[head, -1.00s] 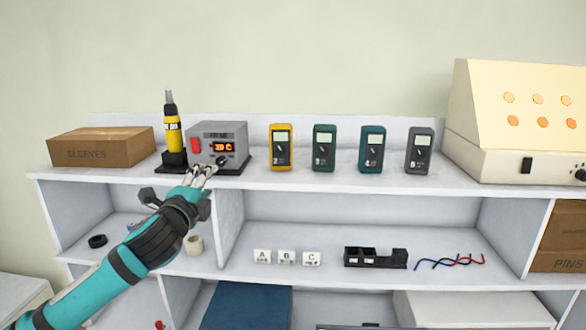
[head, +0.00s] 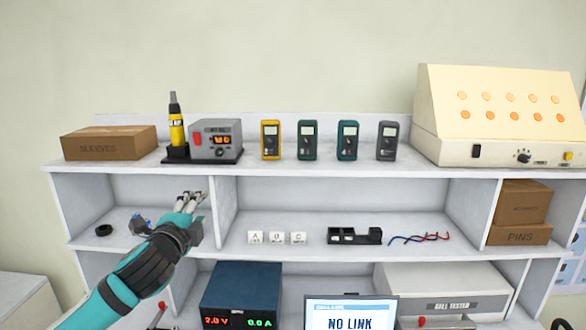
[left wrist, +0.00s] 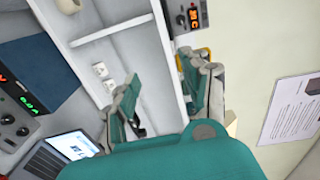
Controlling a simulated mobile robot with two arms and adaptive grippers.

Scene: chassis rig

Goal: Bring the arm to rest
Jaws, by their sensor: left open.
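My left arm reaches up from the lower left in the head view. Its gripper (head: 191,200) is open and empty, in front of the middle shelf's left compartment near the divider. It is apart from the grey station (head: 216,146) with the lit display, which stands above it on the top shelf. In the left wrist view the two fingers of my left gripper (left wrist: 165,98) are spread with nothing held between them, and the shelf shows behind. My right gripper is in neither view.
The white shelf unit (head: 330,174) holds several meters, a sleeves box (head: 110,143) and a lamp panel (head: 500,112) on top. Labelled blocks, a black holder (head: 354,235) and wires sit on the middle shelf. A NO LINK screen (head: 350,314) stands at the front below.

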